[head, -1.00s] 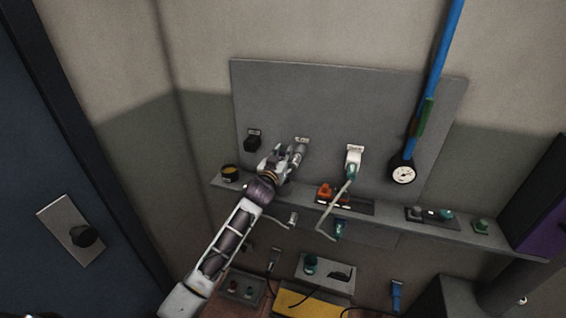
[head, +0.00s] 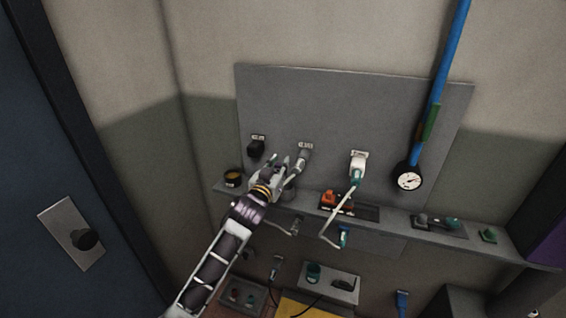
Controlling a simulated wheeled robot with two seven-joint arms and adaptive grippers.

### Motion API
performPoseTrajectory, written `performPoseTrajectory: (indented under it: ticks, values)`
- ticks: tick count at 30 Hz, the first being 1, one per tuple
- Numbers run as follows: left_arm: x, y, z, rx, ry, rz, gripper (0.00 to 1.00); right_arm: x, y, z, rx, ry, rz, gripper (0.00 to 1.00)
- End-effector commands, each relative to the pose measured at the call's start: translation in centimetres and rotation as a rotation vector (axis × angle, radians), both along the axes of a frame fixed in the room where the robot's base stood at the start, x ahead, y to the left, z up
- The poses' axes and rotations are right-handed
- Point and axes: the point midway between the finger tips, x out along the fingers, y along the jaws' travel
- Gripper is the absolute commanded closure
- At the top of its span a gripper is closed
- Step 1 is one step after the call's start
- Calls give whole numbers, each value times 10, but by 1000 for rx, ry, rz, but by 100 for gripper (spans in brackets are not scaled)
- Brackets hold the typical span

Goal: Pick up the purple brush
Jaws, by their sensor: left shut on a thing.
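My left gripper (head: 287,168) is in front of the grey board, above the shelf, its fingers pointing up and to the right. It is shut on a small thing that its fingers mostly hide. I take this for the purple brush, but its colour and bristles cannot be made out. A grey fixture (head: 304,155) under a white label is just right of the fingertips. Whether the held thing touches it I cannot tell. My right gripper is not in view.
The shelf (head: 395,226) carries a dark yellow-topped tin (head: 233,178) and an orange item (head: 329,198). A black fixture (head: 256,148), a white fixture with a hose (head: 358,163) and a round gauge (head: 409,179) are on the board (head: 345,100). A dark door (head: 50,150) stands left.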

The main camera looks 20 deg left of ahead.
Motion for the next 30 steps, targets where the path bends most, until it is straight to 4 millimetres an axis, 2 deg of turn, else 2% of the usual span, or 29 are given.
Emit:
performPoseTrajectory:
  ticks: [18, 24, 30]
  values:
    - [-85, 3, -1, -1, 1, 0, 100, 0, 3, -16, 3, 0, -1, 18]
    - [-105, 4, -1, 0, 0, 0, 100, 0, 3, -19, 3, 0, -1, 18]
    - [-116, 4, 0, 0, 0, 0, 100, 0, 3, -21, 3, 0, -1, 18]
